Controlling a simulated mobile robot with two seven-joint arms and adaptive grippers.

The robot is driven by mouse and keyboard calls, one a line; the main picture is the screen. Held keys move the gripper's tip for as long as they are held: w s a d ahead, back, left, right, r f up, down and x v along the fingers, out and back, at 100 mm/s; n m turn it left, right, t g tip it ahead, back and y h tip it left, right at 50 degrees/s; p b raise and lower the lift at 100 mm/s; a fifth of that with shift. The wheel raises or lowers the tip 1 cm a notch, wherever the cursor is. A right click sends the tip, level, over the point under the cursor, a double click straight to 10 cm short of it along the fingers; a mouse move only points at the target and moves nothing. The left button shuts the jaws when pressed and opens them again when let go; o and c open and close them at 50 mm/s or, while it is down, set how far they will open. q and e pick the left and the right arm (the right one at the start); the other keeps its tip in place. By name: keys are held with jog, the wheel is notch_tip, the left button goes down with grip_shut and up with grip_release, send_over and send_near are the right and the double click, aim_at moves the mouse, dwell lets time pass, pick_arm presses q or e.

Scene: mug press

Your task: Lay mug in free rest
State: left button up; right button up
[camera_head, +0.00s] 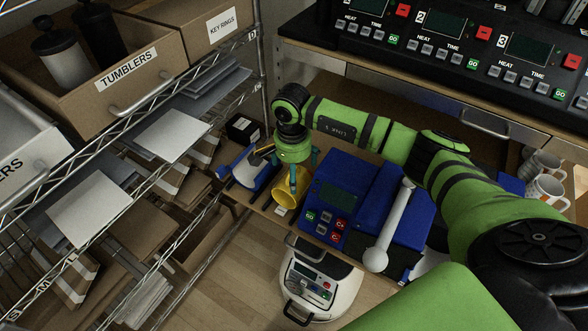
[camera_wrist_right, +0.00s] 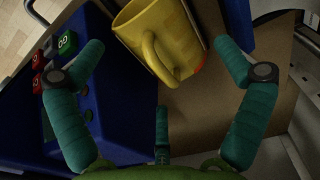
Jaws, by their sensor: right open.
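A yellow mug (camera_head: 288,191) sits tilted or on its side at the left end of the bench, left of the blue press. In the right wrist view the yellow mug (camera_wrist_right: 160,38) shows its handle towards the camera. My right gripper (camera_head: 302,172) is above the mug with its teal fingers spread. In the wrist view the right gripper (camera_wrist_right: 160,58) has its fingers apart on either side of the mug, with a gap to each. Blue and grey rests (camera_head: 250,172) lie left of the mug, partly hidden. My left gripper is not in view.
The blue press (camera_head: 370,205) with a pale lever stands right of the mug. White mugs (camera_head: 546,188) stand at far right. A wire shelf (camera_head: 200,75) with bins and papers is at left. A white and black machine (camera_head: 318,280) stands on the floor in front.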

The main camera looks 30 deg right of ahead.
jog(key=shift+r+p, duration=2.05)
jog(key=shift+r, duration=1.65)
